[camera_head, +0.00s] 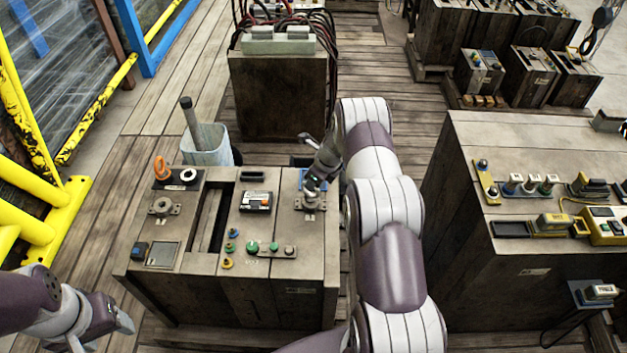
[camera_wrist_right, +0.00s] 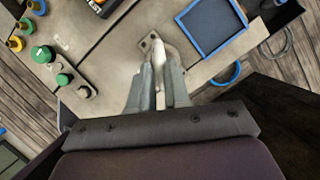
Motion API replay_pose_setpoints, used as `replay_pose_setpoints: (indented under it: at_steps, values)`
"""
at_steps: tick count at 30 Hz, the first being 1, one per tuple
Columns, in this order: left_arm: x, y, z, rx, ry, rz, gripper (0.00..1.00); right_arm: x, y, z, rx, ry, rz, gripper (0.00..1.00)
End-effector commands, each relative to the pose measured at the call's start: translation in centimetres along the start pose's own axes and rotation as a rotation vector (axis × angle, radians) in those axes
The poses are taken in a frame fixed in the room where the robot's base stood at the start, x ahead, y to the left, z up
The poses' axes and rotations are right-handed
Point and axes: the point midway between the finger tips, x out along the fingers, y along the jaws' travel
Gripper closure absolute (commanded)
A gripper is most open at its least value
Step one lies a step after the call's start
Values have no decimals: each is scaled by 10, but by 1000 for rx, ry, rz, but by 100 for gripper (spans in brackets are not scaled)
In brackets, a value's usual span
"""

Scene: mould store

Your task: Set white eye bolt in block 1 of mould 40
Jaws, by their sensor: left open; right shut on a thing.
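My right gripper (camera_head: 318,181) is shut on a narrow pale thing, seemingly the white eye bolt edge-on (camera_wrist_right: 158,52). It is over the metal fitting (camera_head: 310,200) at the right of the wooden mould block's top (camera_head: 222,262). The fitting's plate (camera_wrist_right: 147,43) shows beyond the fingers in the wrist view; whether the bolt is seated in it I cannot tell. A similar fitting (camera_head: 162,207) sits at the top's left. An orange eye bolt (camera_head: 161,168) stands on a dark tray, beside a white ring (camera_head: 188,176). My left gripper (camera_head: 122,322) is open and empty, low left.
A tall holder with a dark handle (camera_head: 205,145) stands behind the block. The top also carries a small meter (camera_head: 256,201), green knobs (camera_head: 262,247) and a long open slot (camera_head: 212,215). Another wooden block (camera_head: 530,230) stands right of my arm. Yellow rails (camera_head: 40,215) are at left.

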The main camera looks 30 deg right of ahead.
Motion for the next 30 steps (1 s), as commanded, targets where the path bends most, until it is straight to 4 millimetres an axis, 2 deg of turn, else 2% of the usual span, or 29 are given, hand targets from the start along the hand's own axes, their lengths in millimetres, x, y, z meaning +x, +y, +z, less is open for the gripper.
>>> replay_pose_setpoints:
  at_steps: [1, 2, 3, 4, 5, 13, 16, 20, 24, 30]
  values:
    - [0, 0, 0, 0, 0, 0, 41, -2, -1, 2, -1, -2, -3, 100]
    - [0, 0, 0, 0, 0, 0, 41, -2, -1, 2, -1, -3, -3, 80]
    - [0, 0, 0, 0, 0, 0, 41, -2, -1, 2, -1, -3, -3, 67]
    - [0, 0, 0, 0, 0, 0, 41, -2, -1, 2, -1, -2, -3, 57]
    - [0, 0, 0, 0, 0, 0, 41, -2, -1, 2, -1, -2, -3, 54]
    - [0, 0, 0, 0, 0, 0, 41, -1, 0, 0, 0, 0, -1, 54]
    - [0, 0, 0, 0, 0, 0, 41, -10, -1, 1, 0, -2, -2, 54]
    - [1, 0, 0, 0, 0, 0, 41, -41, -1, 1, 0, -3, -4, 54]
    - [2, 0, 0, 0, 0, 0, 41, -81, -1, 1, -1, -3, -5, 54]
    - [2, 0, 0, 0, 0, 0, 41, -119, -1, 1, -2, -2, -4, 54]
